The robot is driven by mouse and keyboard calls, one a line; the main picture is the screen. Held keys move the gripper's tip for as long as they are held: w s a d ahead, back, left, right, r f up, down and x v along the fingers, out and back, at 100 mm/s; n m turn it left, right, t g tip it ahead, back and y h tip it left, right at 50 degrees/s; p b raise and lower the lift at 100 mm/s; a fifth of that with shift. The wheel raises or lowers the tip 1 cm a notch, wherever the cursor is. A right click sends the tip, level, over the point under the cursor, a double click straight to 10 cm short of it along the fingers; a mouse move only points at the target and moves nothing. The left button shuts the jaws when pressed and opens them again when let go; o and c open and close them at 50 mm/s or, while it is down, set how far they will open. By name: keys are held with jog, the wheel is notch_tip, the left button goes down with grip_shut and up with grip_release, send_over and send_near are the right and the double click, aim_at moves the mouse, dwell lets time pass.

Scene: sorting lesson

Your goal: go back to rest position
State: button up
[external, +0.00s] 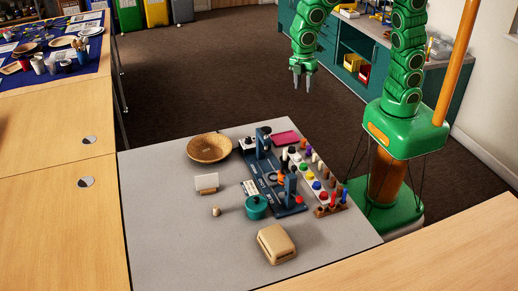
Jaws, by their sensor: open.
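My gripper (303,77) hangs from my green arm, fingers pointing down, above the dark carpet beyond the far edge of the grey table (160,230). It is open and nothing shows between its fingers. It is clear of the table and of everything on it. My arm rises out of the top of the external view, so its upper bend is hidden. My green base stands at the right side of the grey table.
The grey table holds a woven bowl (209,147), a blue stand (289,209), a teal pot (257,208), a beige box (276,243) and racks of coloured pegs. A teal cabinet (350,45) stands behind my gripper. Open carpet (215,65) lies left of it.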

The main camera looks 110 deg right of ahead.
jog(key=s+a+r+m, duration=0.1)
jog(key=s+m, duration=0.1)
jog(key=s, duration=0.7)
jog(key=s+a+r+m, duration=0.1)
jog(key=s+r+m, duration=0.1)
jog(key=s, duration=0.8)
jog(key=s+a+r+m+g, duration=0.1)
jog(key=s+a+m, duration=0.1)
jog(key=s, duration=0.8)
jog(key=shift+r+m, duration=0.35)
jog(key=shift+m, duration=0.05)
jog(key=shift+a, duration=0.1)
jog(key=shift+c, duration=0.2)
